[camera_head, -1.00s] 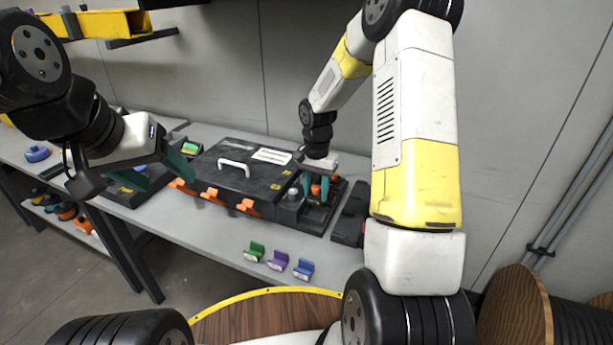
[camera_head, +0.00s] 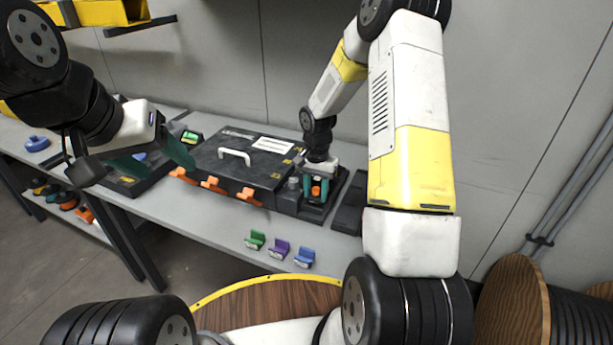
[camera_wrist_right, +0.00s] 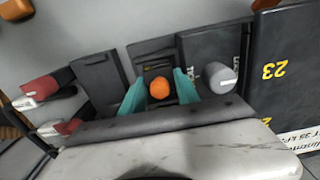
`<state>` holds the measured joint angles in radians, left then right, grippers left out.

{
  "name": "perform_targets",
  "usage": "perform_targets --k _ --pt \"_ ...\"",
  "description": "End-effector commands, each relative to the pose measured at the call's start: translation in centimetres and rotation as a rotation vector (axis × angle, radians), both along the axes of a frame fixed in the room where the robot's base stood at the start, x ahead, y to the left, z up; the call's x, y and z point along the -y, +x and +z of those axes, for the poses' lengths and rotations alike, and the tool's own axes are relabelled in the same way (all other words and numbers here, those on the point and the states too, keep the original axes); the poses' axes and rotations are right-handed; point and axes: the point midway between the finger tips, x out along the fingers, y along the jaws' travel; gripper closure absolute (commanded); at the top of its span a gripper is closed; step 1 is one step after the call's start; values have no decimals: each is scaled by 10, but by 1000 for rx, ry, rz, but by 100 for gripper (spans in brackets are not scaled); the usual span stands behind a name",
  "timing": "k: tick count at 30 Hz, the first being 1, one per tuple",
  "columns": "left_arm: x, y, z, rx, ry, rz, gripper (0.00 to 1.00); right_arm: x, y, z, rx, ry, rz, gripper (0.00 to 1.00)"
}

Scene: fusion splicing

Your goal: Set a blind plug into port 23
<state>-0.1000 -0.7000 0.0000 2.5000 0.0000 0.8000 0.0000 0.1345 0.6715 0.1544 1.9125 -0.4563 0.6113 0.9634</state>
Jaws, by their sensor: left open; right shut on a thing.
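My right gripper (camera_head: 316,188) points down at the right end of the black closure and is shut on an orange-topped plug (camera_head: 316,191). In the right wrist view the orange top (camera_wrist_right: 159,88) shows between the teal fingers; its lower part is hidden. A grey cylinder (camera_wrist_right: 219,77) stands beside it on the black body, and it also shows in the head view (camera_head: 293,183). A yellow "23" (camera_wrist_right: 273,70) is marked on the black surface past the cylinder. The port itself cannot be made out. My left gripper (camera_head: 150,160) is open and empty above the bench's left part.
The black closure (camera_head: 215,160) has a white handle and orange latches along its front. Green (camera_head: 255,240), purple (camera_head: 280,248) and blue (camera_head: 304,258) holders stand at the bench's front edge. The grey bench (camera_head: 205,222) is clear between them and the closure.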

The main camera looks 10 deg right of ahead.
Motion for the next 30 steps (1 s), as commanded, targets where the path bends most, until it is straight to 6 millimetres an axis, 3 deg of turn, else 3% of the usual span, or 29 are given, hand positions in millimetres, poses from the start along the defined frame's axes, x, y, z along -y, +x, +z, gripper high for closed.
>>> perform_targets --k 11,12,16,30 --pt "0 0 0 0 0 0 37 0 0 -6 0 0 0 100" --pt "0 0 0 0 0 0 37 0 0 -6 0 0 0 61" --pt "0 0 0 0 0 0 37 0 0 -6 1 1 0 37" --pt "0 0 0 0 0 0 37 -2 2 2 5 2 1 37"
